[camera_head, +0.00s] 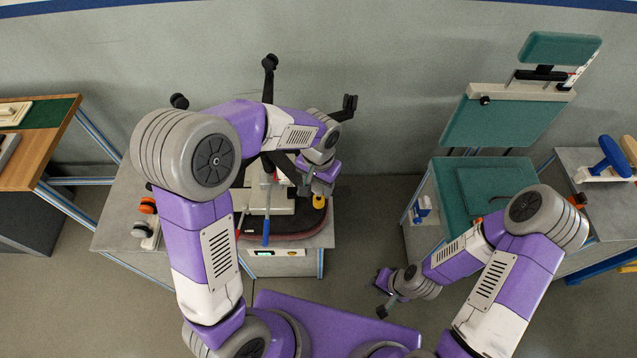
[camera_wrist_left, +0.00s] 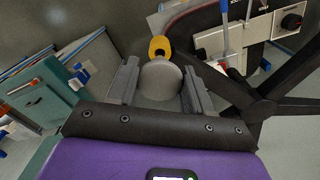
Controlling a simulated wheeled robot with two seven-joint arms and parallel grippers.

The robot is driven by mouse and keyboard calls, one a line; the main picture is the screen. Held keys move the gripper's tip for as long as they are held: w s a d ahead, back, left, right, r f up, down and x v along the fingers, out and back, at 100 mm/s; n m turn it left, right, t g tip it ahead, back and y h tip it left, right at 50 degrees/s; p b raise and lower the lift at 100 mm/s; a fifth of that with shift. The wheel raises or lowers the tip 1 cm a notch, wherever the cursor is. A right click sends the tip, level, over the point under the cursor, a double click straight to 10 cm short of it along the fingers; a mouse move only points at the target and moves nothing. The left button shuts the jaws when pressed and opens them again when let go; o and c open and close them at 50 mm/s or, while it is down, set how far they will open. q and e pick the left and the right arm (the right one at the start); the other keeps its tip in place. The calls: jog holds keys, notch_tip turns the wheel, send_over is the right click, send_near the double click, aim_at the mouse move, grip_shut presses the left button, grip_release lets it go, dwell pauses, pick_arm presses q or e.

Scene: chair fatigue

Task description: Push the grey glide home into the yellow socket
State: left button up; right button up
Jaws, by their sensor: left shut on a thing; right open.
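In the left wrist view, the grey glide (camera_wrist_left: 160,82) is a round, pale grey piece between the two fingers of my left gripper (camera_wrist_left: 158,72). The gripper is shut on it. The yellow socket (camera_wrist_left: 158,47) is a short ring with a dark opening, just beyond the glide. I cannot tell whether the two touch. In the head view, the yellow socket (camera_head: 319,201) shows just below my left gripper (camera_head: 321,188), and the glide is hidden there. My right gripper (camera_head: 382,295) is open and empty, low in the gap between the benches.
A black star base (camera_head: 270,64) has legs reaching out around my left arm. A blue-handled lever (camera_head: 266,230) stands on the bench left of the socket. A teal chair (camera_head: 492,122) stands at the right. Orange and dark wheels (camera_head: 147,205) sit on the bench's left side.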

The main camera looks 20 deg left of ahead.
aim_at(318, 185)
pick_arm(q)
jog(key=shift+f+b, duration=1.4)
jog(key=shift+f, duration=0.35)
jog(key=o, duration=1.1)
jog(key=shift+c, duration=0.2)
jog(key=shift+r, duration=0.15)
notch_tip(318, 185, up, 7)
jog(key=shift+r+p, duration=0.2)
jog(key=shift+p, duration=0.15)
